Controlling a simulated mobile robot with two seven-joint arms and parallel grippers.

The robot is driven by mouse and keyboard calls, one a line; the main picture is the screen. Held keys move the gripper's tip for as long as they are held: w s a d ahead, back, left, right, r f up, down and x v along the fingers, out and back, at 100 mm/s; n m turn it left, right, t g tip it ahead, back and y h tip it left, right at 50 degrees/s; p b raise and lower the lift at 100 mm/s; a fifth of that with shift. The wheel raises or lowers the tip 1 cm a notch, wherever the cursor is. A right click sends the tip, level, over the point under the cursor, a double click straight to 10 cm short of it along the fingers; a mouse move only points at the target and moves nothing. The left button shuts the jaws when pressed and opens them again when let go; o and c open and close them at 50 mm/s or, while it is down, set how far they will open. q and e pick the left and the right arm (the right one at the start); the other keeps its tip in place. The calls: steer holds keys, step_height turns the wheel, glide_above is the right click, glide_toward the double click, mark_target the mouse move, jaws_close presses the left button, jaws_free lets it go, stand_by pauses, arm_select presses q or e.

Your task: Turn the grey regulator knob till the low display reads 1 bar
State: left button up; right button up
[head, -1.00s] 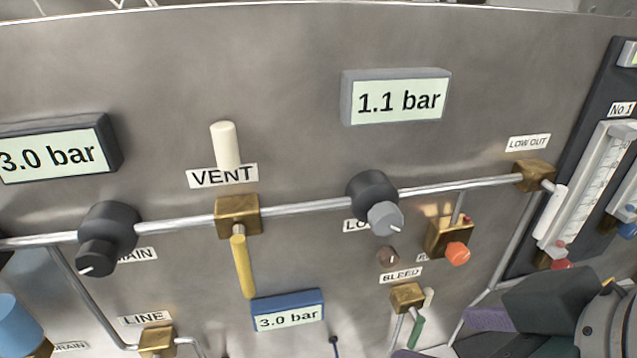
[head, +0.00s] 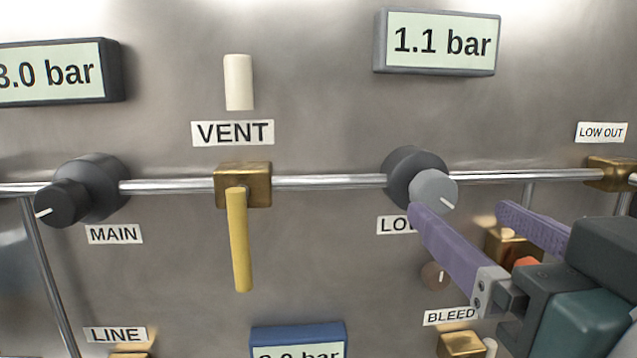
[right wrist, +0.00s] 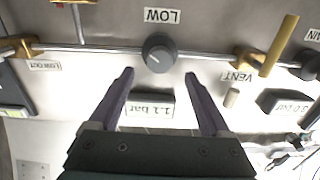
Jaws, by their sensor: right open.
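The grey regulator knob (head: 433,190) sits on a dark round body on the pipe, above a partly covered LOW label. Its white mark points down and right in the head view. The low display (head: 443,43) above it reads 1.1 bar. My right gripper (head: 460,212) is open and empty, its purple fingers pointing at the panel just below and right of the knob. In the right wrist view, which is upside down, the knob (right wrist: 157,54) lies beyond the two fingertips, roughly midway between them. I see no contact. My left gripper is out of view.
The yellow VENT lever (head: 240,240) hangs down left of the knob. The black MAIN knob (head: 72,200) is further left. A brass valve with an orange knob (head: 525,262) is partly hidden behind my right gripper. A blue-framed display (head: 298,338) is below.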

mark_target(438, 195)
steer(key=w+p, duration=0.1)
steer(key=w, duration=0.3)
steer(key=shift+w+r, duration=0.1)
steer(key=shift+w, duration=0.6)
steer(key=shift+a, duration=0.1)
steer(key=c, duration=1.3)
steer(key=shift+n+p, duration=0.35)
steer(key=shift+n, duration=0.15)
jaws_close()
